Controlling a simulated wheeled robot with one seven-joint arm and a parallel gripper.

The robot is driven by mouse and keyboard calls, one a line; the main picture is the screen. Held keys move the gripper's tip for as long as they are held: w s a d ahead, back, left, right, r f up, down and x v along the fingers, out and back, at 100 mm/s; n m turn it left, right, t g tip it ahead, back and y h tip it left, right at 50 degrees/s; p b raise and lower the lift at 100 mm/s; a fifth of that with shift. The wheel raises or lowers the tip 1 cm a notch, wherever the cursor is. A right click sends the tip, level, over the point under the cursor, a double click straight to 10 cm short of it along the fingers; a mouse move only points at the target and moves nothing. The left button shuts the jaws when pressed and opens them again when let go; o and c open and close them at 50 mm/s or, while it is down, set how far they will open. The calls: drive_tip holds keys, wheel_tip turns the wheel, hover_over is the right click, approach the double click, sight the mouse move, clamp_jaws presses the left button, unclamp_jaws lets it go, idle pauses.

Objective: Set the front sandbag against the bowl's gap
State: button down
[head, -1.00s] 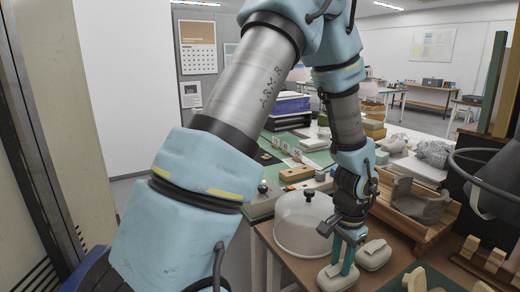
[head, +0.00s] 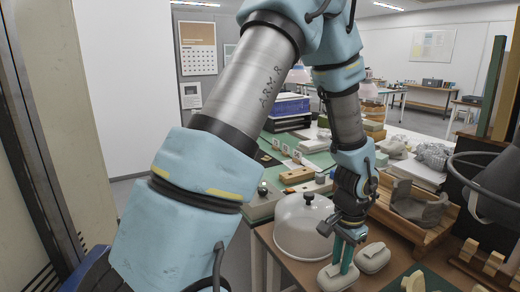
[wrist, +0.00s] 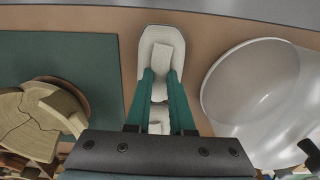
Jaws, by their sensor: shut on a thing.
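The front sandbag (head: 338,282) is a pale, rounded block with a raised grip on top. It rests on the brown table near its front edge. My gripper (head: 342,263) points down with its teal fingers shut on that raised grip; the wrist view shows the fingertips (wrist: 162,75) on either side of it. A second pale sandbag (head: 373,259) lies just behind. The bowl (wrist: 32,125), tan with crack lines and an upright wooden-looking piece, stands to the left in the wrist view. Only its top edge shows at the bottom of the head view (head: 414,281).
A clear dome (head: 300,228) with a dark knob stands close beside the sandbags. A green mat (wrist: 90,60) lies on the bowl's side. A wooden cradle (head: 395,222) holding grey pieces is behind. Bare table lies between sandbag and mat.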

sight(340, 265)
drive_tip(key=shift+r+p, duration=2.35)
drive_tip(key=shift+r, duration=0.6)
